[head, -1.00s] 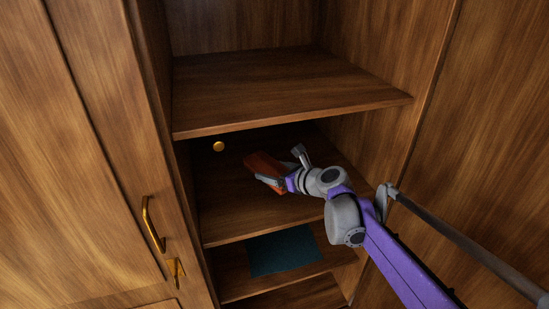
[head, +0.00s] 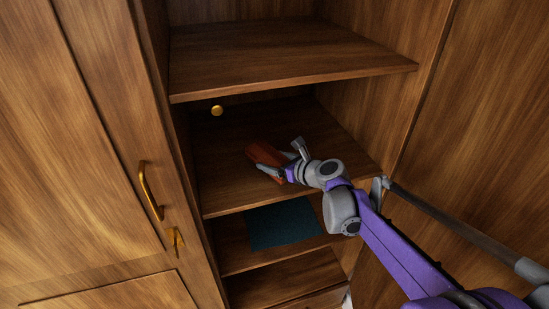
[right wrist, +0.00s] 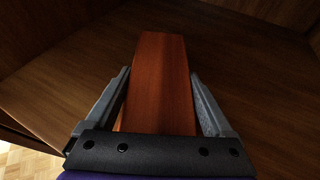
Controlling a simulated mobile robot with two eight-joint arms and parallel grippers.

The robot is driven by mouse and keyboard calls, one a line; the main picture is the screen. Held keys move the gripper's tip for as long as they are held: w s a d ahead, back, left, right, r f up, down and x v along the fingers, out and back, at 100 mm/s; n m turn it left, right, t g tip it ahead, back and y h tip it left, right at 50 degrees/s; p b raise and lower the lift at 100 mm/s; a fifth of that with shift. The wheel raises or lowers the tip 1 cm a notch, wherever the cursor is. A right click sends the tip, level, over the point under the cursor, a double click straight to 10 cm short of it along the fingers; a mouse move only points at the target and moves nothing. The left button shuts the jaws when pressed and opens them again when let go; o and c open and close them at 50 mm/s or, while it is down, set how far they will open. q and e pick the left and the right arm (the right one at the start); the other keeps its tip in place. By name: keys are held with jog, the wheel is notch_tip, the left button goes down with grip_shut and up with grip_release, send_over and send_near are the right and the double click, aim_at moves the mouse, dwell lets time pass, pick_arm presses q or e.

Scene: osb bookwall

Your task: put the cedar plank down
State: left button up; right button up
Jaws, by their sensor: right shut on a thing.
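The cedar plank (head: 266,153) is a reddish-brown board inside the cabinet, over the middle shelf (head: 225,190). In the right wrist view the plank (right wrist: 160,75) points away from the camera, between the two fingers. My right gripper (head: 276,168) is shut on its near end. The plank's underside is hidden, so I cannot tell whether it touches the shelf. My left gripper is not in view.
An upper shelf (head: 290,60) lies above the plank. A round brass knob (head: 217,110) shows at the back left. A dark teal sheet (head: 283,224) lies on the shelf below.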

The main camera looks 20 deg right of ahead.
jog(key=shift+f+b, duration=0.3)
jog(key=shift+f, duration=0.25)
dwell(0.4)
jog(key=o, duration=1.3)
jog(key=shift+o, duration=0.5)
